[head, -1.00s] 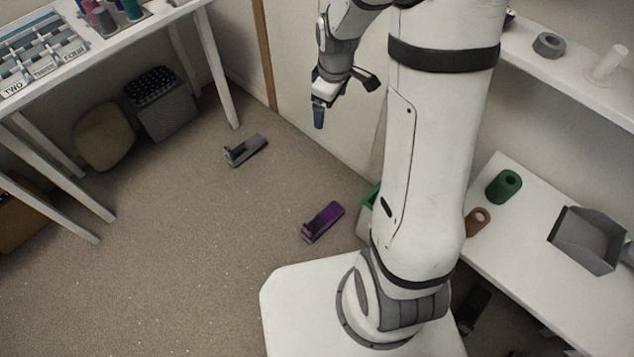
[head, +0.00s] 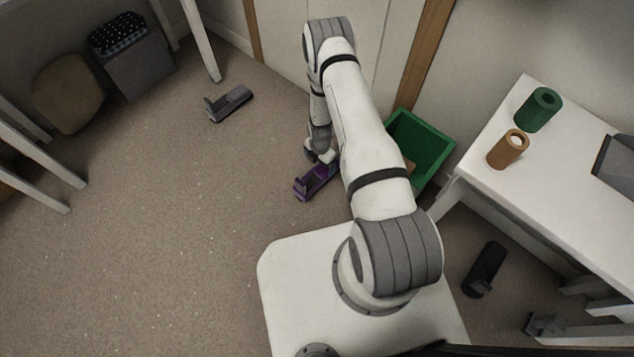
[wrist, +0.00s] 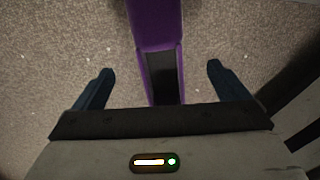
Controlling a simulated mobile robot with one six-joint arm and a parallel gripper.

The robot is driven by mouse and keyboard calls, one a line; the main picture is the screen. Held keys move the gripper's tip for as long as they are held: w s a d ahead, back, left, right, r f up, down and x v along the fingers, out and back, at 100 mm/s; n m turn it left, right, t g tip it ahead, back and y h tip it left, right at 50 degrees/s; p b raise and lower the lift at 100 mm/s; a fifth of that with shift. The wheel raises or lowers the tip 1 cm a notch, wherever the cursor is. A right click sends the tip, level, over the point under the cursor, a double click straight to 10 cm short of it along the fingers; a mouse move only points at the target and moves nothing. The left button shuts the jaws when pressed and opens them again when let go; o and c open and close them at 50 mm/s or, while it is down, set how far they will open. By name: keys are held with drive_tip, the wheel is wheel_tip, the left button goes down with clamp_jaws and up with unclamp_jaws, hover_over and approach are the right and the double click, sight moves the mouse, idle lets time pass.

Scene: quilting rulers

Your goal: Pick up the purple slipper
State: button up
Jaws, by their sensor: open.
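The purple slipper (head: 312,183) lies on the carpet just beyond my base, left of the green bin. My arm reaches down over its far end in the head view, and my gripper (head: 320,156) partly hides that end. In the wrist view the slipper (wrist: 157,25) runs from the top edge down between the two blue fingers, with a dark inner part at its near end. My gripper (wrist: 158,85) is open, with one finger on each side of the slipper and a gap on both sides. I cannot tell how high the fingertips are above the floor.
A green bin (head: 436,142) stands close to the right of my arm. A grey slipper-like item (head: 229,104) lies farther back left, and a black one (head: 484,268) lies below the white table (head: 478,178). The carpet at left is open.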

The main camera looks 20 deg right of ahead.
sight(319, 174)
drive_tip(key=shift+n, duration=0.3)
drive_tip(key=f, duration=0.1)
drive_tip(key=f+b, duration=0.1)
drive_tip(key=f, duration=0.1)
drive_tip(key=s+f, duration=0.1)
drive_tip(key=f, duration=0.1)
drive_tip(key=shift+f, duration=0.2)
drive_tip(key=f+b, duration=0.2)
drive_tip(key=f, duration=0.1)
drive_tip(key=f+b, duration=0.1)
drive_tip(key=f, duration=0.1)
drive_tip(key=shift+w+a+f, duration=0.2)
drive_tip(key=shift+w, duration=0.15)
drive_tip(key=shift+c, duration=0.5)
drive_tip(key=shift+r, duration=0.1)
drive_tip(key=c, duration=1.1)
